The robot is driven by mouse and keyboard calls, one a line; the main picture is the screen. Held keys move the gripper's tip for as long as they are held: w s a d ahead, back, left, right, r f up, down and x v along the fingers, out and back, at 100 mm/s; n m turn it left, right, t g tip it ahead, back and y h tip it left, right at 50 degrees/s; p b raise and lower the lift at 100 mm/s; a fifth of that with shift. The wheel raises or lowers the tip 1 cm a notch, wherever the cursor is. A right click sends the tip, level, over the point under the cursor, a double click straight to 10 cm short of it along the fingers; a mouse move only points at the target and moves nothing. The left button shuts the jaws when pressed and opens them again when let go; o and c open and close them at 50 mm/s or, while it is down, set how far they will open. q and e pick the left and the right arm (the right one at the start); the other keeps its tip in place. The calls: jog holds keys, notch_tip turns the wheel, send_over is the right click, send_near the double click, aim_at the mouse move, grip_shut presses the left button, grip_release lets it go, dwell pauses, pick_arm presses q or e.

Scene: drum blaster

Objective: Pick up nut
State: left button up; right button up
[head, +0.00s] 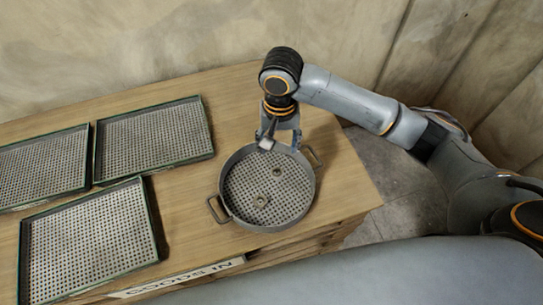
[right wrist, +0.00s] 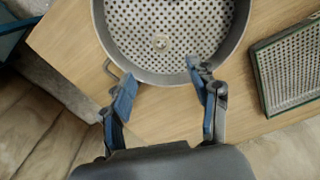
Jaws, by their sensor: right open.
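A round grey metal pan (head: 228,212) with a perforated floor and two side handles stands on the wooden table. Two small dark nuts lie apart on its floor: one nut (head: 276,170) nearer the back wall, the other nut (head: 261,200) nearer the front. In the right wrist view one nut (right wrist: 160,42) shows on the pan floor, beyond the near rim; I cannot tell which of the two. My right gripper (head: 281,143) is above the pan's back rim, open and empty. Its spread blue fingers (right wrist: 160,77) point toward the pan in the right wrist view. My left gripper is out of view.
Three empty perforated trays with dark green rims lie left of the pan: one at the back (head: 212,155), one at far left (head: 88,150), one in front (head: 20,250). The table's right edge (head: 366,180) is close to the pan. A wall stands behind.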

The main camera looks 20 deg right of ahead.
send_over(277, 172)
jog(key=f, duration=0.7)
jog(key=shift+s+f, duration=0.35)
jog(key=shift+w+f, duration=0.1)
jog(key=shift+f, duration=0.45)
jog(key=f, duration=0.4)
jog(key=shift+w+f, duration=0.2)
jog(key=shift+f, duration=0.2)
jog(key=shift+c, duration=0.7)
jog(key=c, duration=1.1)
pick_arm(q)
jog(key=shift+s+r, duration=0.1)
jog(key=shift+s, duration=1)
pick_arm(e)
grip_shut()
jog(key=shift+r, duration=0.1)
